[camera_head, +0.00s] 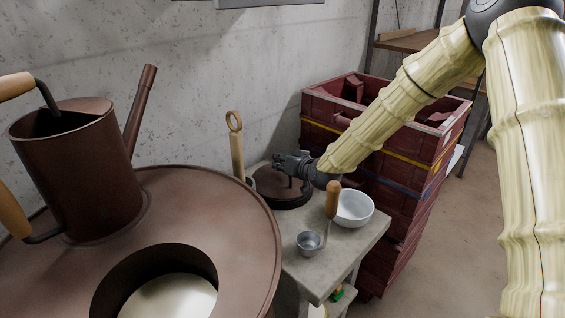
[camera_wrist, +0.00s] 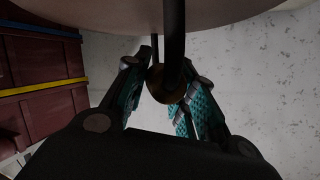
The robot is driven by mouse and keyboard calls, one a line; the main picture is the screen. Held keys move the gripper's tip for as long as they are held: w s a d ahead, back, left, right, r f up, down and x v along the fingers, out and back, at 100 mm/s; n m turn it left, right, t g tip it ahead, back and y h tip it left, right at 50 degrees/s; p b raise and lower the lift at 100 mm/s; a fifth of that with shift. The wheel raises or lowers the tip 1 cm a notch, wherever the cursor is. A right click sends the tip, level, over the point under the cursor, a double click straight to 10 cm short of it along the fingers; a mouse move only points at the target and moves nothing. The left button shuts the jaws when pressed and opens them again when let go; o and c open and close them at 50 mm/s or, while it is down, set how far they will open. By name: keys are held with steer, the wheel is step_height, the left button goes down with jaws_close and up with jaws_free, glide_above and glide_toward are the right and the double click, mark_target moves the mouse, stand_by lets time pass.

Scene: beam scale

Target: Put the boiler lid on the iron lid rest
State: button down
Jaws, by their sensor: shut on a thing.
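The boiler lid (camera_head: 270,186) is a brown disc at the far end of the small side table. My gripper (camera_head: 290,165) is over it, shut on its handle. In the wrist view the lid's brown face (camera_wrist: 110,14) fills the top edge, and its dark handle (camera_wrist: 174,45) runs down between the fingers of my gripper (camera_wrist: 160,92). A dark round rim (camera_head: 290,204) shows directly under the lid, likely the iron lid rest, mostly hidden. I cannot tell whether lid and rest touch. The boiler (camera_head: 240,215) has an open round hole with a cream-coloured content.
A white bowl (camera_head: 355,208), a small metal cup (camera_head: 309,242) and a wooden-handled tool (camera_head: 333,198) crowd the table (camera_head: 345,250) near the lid. A wooden-handled tool (camera_head: 236,150) stands behind. Red crates (camera_head: 400,220) stand right; a brown can (camera_head: 75,165) stands on the boiler.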

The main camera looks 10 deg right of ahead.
steer(key=shift+f+b, duration=0.4)
steer(key=shift+f, duration=0.15)
steer(key=c, duration=1.2)
jaws_free()
steer(key=shift+r+p, duration=0.4)
steer(key=shift+r, duration=0.15)
steer(key=shift+b+v, duration=0.45)
steer(key=shift+v, duration=3.35)
steer(key=shift+w, duration=0.1)
